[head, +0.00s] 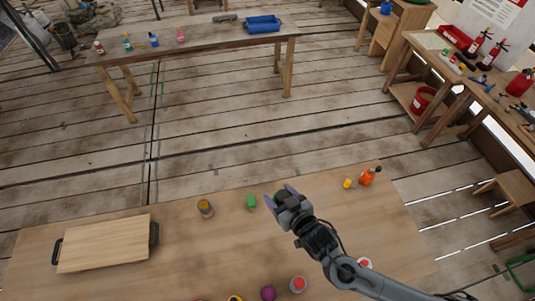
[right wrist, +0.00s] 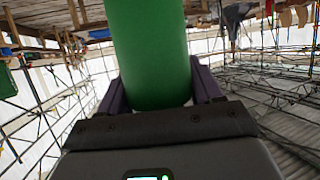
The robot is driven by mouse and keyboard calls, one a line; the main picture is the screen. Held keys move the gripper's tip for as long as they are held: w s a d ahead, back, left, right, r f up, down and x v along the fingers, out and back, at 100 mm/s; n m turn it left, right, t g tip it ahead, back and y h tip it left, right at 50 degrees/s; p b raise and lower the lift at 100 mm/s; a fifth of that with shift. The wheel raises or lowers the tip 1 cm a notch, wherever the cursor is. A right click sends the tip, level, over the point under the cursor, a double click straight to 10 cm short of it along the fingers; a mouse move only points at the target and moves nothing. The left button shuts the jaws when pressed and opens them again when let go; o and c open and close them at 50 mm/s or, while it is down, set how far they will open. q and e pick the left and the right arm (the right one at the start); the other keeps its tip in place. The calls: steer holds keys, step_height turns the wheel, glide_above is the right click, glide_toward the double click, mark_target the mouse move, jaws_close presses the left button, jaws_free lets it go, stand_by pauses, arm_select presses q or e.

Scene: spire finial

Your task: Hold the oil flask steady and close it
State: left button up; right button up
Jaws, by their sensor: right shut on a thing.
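My right gripper (head: 280,194) is above the near table and shut on a green cylinder (right wrist: 152,50). In the right wrist view the cylinder stands between the two purple fingers and runs out of the top of the picture. In the head view only a small dark green part of it shows between the fingers. I cannot tell whether it is the oil flask or its closure. A small green object (head: 251,202) stands on the table just left of the gripper. A dark can with a yellowish top (head: 205,208) stands farther left. My left gripper is not in view.
A wooden board with dark handles (head: 105,243) lies at the left of the near table (head: 190,260). An orange bottle (head: 367,177) and a small yellow item (head: 347,184) stand at the right. A purple ball (head: 268,293) and red-topped item (head: 298,284) are near the front.

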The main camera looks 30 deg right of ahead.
steer(key=a+r+n+g+y, duration=0.1)
steer(key=a+r+n+y, duration=0.2)
steer(key=a, duration=0.4)
steer(key=w+a+r+n+g+y, duration=0.1)
steer(key=a+r+n+g+y, duration=0.1)
steer(key=a+r+n+y, duration=0.2)
steer(key=shift+a+r+y, duration=0.5)
steer(key=shift+a+r, duration=0.95)
steer(key=shift+a, duration=0.25)
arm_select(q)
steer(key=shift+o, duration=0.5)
arm_select(e)
jaws_close()
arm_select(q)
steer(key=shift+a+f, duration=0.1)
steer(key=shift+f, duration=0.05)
arm_select(e)
steer(key=shift+f, duration=0.15)
arm_select(q)
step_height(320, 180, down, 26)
steer(key=b, duration=2.6)
arm_select(e)
step_height(320, 180, down, 26)
